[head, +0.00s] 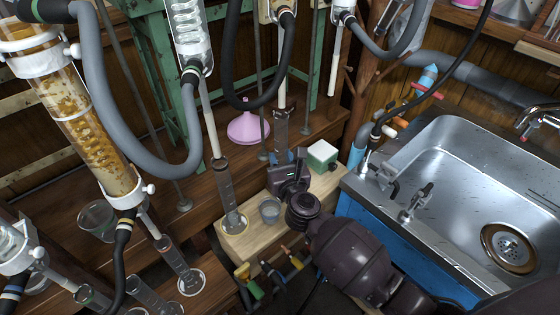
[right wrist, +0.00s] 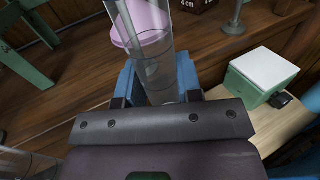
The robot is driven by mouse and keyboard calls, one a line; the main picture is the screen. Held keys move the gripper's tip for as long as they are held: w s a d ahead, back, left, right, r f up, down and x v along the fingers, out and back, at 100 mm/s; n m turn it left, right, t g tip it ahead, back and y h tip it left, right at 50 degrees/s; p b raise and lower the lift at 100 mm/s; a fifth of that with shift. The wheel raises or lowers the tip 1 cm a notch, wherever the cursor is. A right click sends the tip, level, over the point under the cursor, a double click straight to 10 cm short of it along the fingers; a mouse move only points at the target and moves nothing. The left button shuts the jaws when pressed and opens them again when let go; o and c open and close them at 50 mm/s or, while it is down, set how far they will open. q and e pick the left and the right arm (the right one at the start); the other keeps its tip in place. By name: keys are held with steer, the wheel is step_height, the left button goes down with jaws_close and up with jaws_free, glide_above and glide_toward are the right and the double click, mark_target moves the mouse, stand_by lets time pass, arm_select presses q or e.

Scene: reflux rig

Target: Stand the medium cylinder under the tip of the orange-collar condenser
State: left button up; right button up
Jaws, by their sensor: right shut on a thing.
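My right gripper (head: 283,158) is shut on a clear graduated cylinder (head: 281,125), held roughly upright. In the right wrist view the clear cylinder (right wrist: 150,60) stands between the blue fingers of the gripper (right wrist: 158,85). In the head view a pale drip tube (head: 282,94) comes down just above the cylinder's mouth; I cannot tell whether its tip is inside. A condenser fitting with a tan clamp (head: 268,12) is at the top above it, mostly cut off; no clearly orange collar shows. Whether the cylinder's base touches the bench is hidden. My left gripper is not in view.
Another cylinder (head: 225,190) stands under a tube on the wooden block (head: 242,246), beside a small beaker (head: 270,209). A green box with a white top (head: 322,155) is close right of the gripper. A pink funnel (head: 247,128) is behind. The sink (head: 455,160) is at right.

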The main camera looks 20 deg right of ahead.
steer(key=shift+f, duration=0.4)
steer(key=shift+r, duration=0.1)
steer(key=shift+f, duration=0.3)
steer(key=o, duration=0.9)
steer(key=shift+r, duration=0.1)
